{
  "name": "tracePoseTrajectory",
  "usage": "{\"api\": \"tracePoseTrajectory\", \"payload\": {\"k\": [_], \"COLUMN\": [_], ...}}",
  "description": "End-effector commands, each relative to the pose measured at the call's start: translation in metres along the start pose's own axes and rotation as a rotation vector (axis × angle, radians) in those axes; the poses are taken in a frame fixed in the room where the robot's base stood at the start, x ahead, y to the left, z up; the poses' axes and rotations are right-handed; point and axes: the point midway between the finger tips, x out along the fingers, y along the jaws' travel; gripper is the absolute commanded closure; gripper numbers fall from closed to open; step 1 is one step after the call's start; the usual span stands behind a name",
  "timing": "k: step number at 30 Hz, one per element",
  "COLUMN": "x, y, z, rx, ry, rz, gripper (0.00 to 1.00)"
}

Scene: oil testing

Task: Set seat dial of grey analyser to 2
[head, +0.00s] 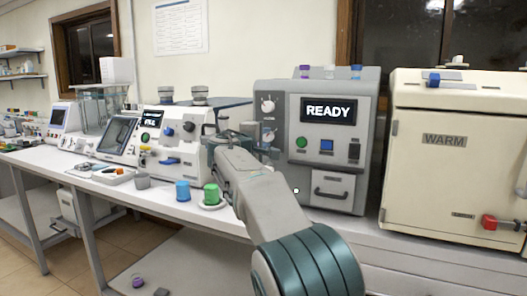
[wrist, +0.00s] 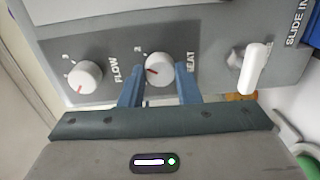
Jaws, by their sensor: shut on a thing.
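The grey analyser (head: 280,102) stands on the bench with READY on its screen. In the wrist view, its white seat dial (wrist: 159,64) sits between the two blue fingers of my gripper (wrist: 160,88), which is shut on it. The dial's red mark points toward the picture's left. A numeral, seemingly 2, shows just above and left of the dial. The SEAT label is partly covered by a finger, and other numerals are hidden. In the head view my gripper (head: 257,140) reaches the left side of the analyser's front.
A white FLOW dial (wrist: 84,77) is left of the seat dial; a white lever (wrist: 255,68) by the SLIDE IN label is right of it. A cream WARM oven (head: 440,160) stands right of the analyser. Blue (head: 183,192) and green (head: 211,194) capped containers stand left of my arm.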

Motion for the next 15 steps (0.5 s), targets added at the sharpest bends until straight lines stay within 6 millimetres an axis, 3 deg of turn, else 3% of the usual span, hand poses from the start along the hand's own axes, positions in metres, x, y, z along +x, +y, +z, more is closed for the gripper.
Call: {"api": "tracePoseTrajectory", "payload": {"k": [15], "x": [0.0], "y": [-0.0005], "z": [-0.0003], "rx": [0.199], "ry": [0.01], "rz": [-0.002], "gripper": [0.93]}}
